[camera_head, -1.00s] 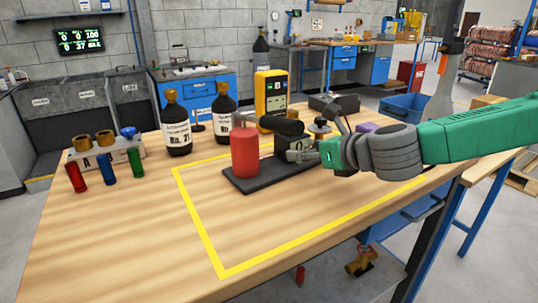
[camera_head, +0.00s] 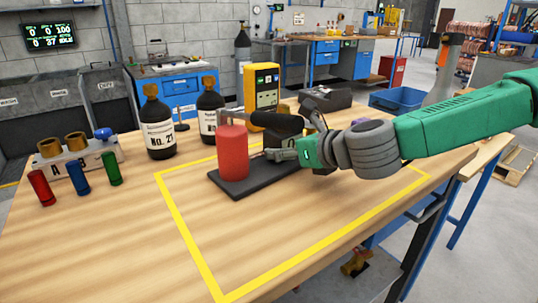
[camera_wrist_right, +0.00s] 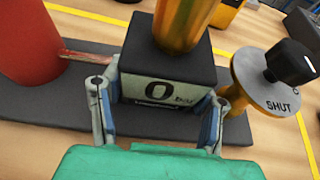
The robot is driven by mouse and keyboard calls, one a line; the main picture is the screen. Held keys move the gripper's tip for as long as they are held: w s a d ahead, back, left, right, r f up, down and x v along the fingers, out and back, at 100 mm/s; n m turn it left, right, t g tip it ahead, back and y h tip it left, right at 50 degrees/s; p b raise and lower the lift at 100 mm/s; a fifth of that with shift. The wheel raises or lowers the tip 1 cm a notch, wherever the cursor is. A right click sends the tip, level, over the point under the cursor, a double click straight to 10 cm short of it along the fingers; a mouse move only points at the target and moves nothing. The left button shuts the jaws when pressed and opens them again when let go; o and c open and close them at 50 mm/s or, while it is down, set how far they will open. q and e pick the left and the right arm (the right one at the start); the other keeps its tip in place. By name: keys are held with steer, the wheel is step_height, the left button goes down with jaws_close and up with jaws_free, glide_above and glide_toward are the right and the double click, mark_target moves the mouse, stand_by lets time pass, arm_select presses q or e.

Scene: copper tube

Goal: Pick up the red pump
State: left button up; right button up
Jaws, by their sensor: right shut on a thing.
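The red pump has a red cylinder (camera_head: 232,153) standing upright on a dark base plate (camera_head: 240,188) on the wooden table. A dark block marked "0 bar" (camera_wrist_right: 165,88) stands on the same plate, beside the cylinder, with a brass-coloured part (camera_wrist_right: 185,25) on top. The red cylinder shows at the left in the right wrist view (camera_wrist_right: 28,45). My right gripper (camera_head: 276,153) reaches in from the right. In the wrist view its fingers (camera_wrist_right: 157,115) are shut on the block's two sides. The plate appears to rest on the table. My left gripper is not in view.
A round plate marked "SHUT" (camera_wrist_right: 265,88) with a black knob stands right of the block. Two dark bottles (camera_head: 157,130) and a yellow meter (camera_head: 262,90) stand behind. A tube rack (camera_head: 75,152) is at left. The table inside the yellow outline is clear in front.

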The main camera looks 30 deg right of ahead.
mark_target(290, 106)
steer(key=shift+d+r, duration=0.3)
steer(key=shift+r, duration=0.15)
step_height(290, 106, up, 9)
steer(key=p, duration=0.4)
steer(key=shift+a+r, duration=0.1)
steer(key=shift+a, duration=0.05)
steer(key=shift+d+r, duration=0.15)
steer(key=shift+d, duration=0.2)
steer(key=shift+a, duration=0.2)
steer(key=shift+s+a, duration=0.25)
steer(key=shift+s, duration=0.25)
steer(key=shift+d, duration=0.1)
steer(key=shift+d, duration=0.1)
